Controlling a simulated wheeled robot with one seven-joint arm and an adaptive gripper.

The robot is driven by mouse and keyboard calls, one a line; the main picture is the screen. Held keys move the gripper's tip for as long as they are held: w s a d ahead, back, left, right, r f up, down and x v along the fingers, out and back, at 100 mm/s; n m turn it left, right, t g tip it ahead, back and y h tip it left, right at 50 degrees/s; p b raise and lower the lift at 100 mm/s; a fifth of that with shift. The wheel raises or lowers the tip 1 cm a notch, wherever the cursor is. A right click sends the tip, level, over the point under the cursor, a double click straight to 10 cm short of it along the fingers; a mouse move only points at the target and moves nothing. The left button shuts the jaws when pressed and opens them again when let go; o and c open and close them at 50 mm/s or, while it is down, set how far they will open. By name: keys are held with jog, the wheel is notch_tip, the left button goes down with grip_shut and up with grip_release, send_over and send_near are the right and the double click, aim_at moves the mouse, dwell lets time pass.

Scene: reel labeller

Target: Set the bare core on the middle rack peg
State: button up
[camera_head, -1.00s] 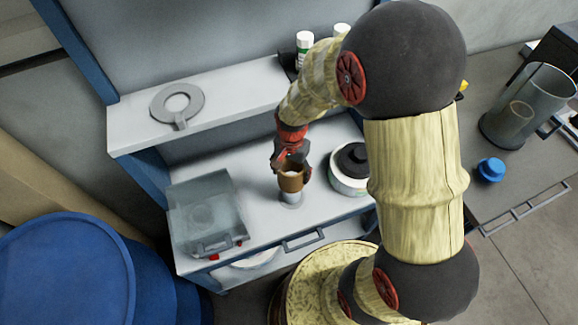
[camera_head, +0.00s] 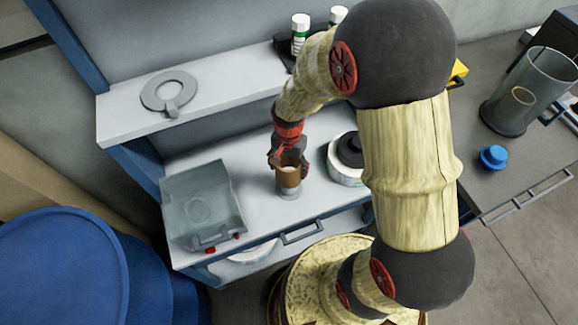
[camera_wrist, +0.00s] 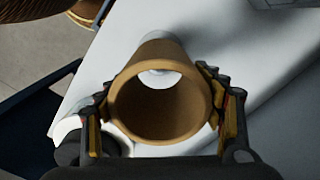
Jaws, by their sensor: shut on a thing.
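The bare core (camera_head: 289,178) is a brown cardboard tube, standing about upright above the white bench. My gripper (camera_head: 288,163) is shut on it. The wrist view shows the open end of the core (camera_wrist: 160,140) between the two fingers of my gripper (camera_wrist: 160,108), one on each side. A short grey post with a round base (camera_head: 289,193) stands on the bench directly under the core. I cannot tell whether the core is around this post or just above it. No rack with a middle peg can be made out.
A clear-lidded box (camera_head: 201,205) stands left of the core, and a white round container with a black top (camera_head: 347,172) close on its right. A grey ring with a tab (camera_head: 170,92) lies on the shelf (camera_head: 225,83) behind. A blue cap (camera_head: 493,157) and clear cylinder (camera_head: 520,95) are right.

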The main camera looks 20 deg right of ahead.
jog(key=shift+f, duration=0.2)
jog(key=shift+f+b, duration=2.25)
jog(key=shift+f, duration=1.45)
jog(key=o, duration=1.3)
jog(key=shift+c, duration=0.2)
notch_tip(320, 180, up, 12)
